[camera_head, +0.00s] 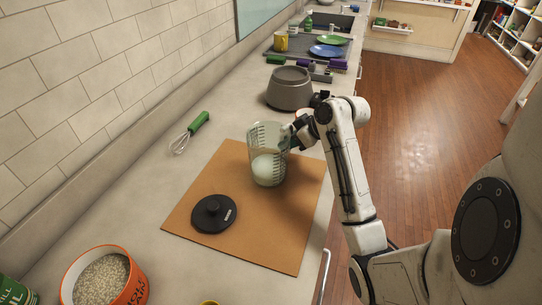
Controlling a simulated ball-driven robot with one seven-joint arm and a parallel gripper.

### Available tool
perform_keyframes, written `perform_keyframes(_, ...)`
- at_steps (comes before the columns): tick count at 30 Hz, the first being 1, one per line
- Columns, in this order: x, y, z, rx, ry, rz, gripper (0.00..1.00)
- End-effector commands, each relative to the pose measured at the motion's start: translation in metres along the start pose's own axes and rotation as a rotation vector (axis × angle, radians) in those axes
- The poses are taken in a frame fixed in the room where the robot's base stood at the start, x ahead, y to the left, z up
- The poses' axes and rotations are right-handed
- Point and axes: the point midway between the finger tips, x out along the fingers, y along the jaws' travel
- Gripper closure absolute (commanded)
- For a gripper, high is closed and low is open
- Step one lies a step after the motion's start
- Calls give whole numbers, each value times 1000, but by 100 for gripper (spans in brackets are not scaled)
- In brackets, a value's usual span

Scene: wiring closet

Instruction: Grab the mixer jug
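The mixer jug (266,152) is a clear, greenish measuring jug with markings and something white inside. It stands upright on the far part of a brown board (248,232) in the head view. A round black lid (214,213) with a knob lies on the board, nearer and to the left. My gripper (291,138) is at the right side of the jug, close to its upper wall, with my arm coming in from the right. The fingers are small and partly hidden against the jug, so I cannot tell whether they are open or shut, or touching it.
A grey pot (289,89) stands behind the jug. A green-handled whisk (190,132) lies to the left. An orange bowl of grain (104,276) is at the near left. A drying mat (300,44) with dishes is farther back. The counter's right edge drops to the floor.

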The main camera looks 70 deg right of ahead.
Motion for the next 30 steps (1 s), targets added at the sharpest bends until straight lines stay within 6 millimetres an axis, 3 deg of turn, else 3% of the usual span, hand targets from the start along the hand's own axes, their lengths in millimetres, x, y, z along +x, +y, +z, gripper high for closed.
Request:
perform_keyframes(5,0,0,0,0,0,0,74)
perform_keyframes(14,0,0,0,0,0,0,100)
perform_keyframes(30,0,0,-1,-1,1,1,100)
